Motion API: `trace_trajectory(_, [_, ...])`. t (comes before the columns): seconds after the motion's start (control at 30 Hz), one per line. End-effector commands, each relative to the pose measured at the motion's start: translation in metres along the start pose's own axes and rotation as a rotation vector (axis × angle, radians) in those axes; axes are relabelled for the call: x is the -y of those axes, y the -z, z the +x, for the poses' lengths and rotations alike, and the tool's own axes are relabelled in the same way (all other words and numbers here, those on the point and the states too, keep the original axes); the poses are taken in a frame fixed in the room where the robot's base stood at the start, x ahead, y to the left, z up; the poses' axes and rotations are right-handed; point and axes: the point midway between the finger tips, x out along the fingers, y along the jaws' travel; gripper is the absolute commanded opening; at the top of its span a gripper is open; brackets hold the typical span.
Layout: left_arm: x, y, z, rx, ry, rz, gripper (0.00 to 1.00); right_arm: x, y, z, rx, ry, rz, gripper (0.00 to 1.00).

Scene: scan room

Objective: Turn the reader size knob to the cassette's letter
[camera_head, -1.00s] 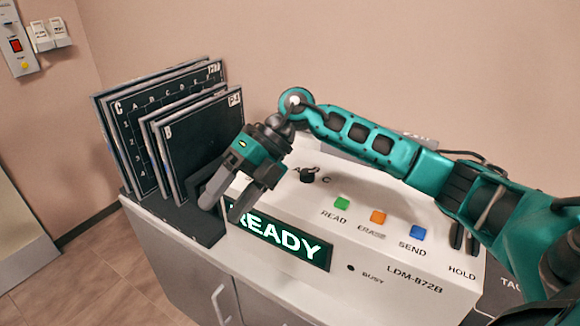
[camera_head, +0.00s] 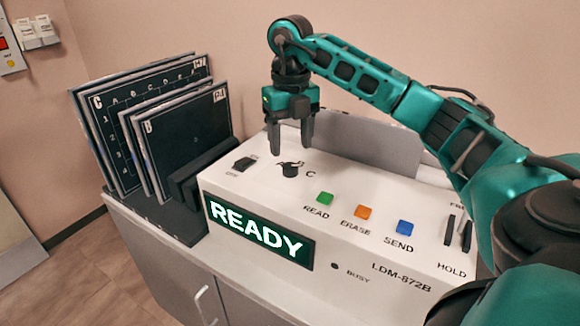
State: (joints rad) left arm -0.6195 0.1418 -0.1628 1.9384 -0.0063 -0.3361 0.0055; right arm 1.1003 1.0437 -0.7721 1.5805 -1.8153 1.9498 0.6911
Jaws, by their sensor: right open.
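The reader (camera_head: 335,220) is a white box with a green lit READY display (camera_head: 258,232). Its small black size knob (camera_head: 290,170) sits on the top, with a letter C to its right; the other letters are partly hidden or too small to read. My right gripper (camera_head: 291,146) points down just above and behind the knob, its two fingers apart and empty. Cassettes stand in a dark rack at the left: the front one (camera_head: 190,140) is marked B, and a larger one (camera_head: 105,135) is marked C. My left gripper is out of view.
Green READ (camera_head: 325,198), orange ERASE (camera_head: 362,212) and blue SEND (camera_head: 404,228) buttons lie right of the knob. A black switch (camera_head: 243,164) lies left of it. A grey upright panel (camera_head: 370,140) stands behind the gripper.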

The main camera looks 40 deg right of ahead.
Motion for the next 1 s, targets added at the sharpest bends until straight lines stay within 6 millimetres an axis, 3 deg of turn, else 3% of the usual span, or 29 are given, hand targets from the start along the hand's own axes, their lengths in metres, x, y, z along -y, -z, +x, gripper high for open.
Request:
trace_trajectory(0.1, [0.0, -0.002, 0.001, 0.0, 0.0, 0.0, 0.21, 0.0, 0.001, 0.024, -0.002, 0.001, -0.001, 0.61])
trace_trajectory(0.3, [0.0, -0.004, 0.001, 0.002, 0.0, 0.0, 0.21, 0.0, 0.0, 0.047, 0.001, -0.001, -0.002, 0.61])
trace_trajectory(0.7, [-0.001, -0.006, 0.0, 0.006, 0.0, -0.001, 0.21, 0.0, 0.0, 0.053, 0.002, -0.002, -0.001, 0.61])
trace_trajectory(1.0, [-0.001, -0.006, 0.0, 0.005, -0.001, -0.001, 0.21, 0.0, 0.0, 0.053, 0.002, -0.002, -0.001, 0.33])
